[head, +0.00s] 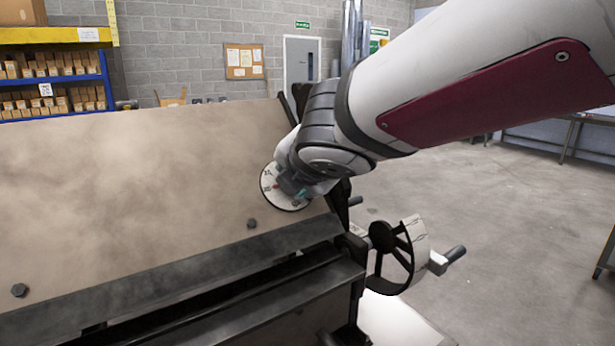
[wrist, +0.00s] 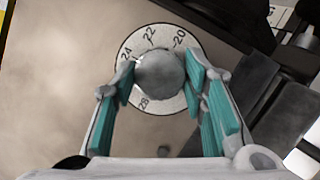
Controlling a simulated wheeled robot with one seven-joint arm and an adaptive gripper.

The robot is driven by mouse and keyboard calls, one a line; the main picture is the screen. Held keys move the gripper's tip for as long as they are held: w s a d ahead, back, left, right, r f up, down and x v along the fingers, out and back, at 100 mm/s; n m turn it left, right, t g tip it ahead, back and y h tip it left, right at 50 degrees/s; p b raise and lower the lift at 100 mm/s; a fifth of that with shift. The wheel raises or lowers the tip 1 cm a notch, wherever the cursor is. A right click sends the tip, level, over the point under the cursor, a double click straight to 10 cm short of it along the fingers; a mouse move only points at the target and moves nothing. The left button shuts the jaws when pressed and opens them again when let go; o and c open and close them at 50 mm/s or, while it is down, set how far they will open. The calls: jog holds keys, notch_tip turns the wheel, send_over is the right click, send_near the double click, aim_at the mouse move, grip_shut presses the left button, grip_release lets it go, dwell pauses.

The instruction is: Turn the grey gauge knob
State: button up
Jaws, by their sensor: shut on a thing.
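The grey gauge knob (wrist: 160,75) is round and sits at the centre of a white dial (wrist: 152,107) with black numbers, among them 20, 22, 24 and 28. In the wrist view my gripper (wrist: 160,82) has its teal-padded fingers on either side of the knob, shut on it. In the head view the dial (head: 270,188) sits on the right part of a large beige panel (head: 130,190). There my gripper and wrist cover the knob and part of the dial.
A handwheel (head: 402,250) with a crank handle stands right of the panel. Dark bars (head: 190,270) run along the panel's lower edge. A bolt head (head: 252,224) sticks out below the dial. Shelving with small boxes (head: 52,65) is at the back left. Open floor lies to the right.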

jog(key=o, duration=1.2)
jog(key=shift+c, duration=0.2)
jog(key=v, duration=1.2)
jog(key=shift+a, duration=0.1)
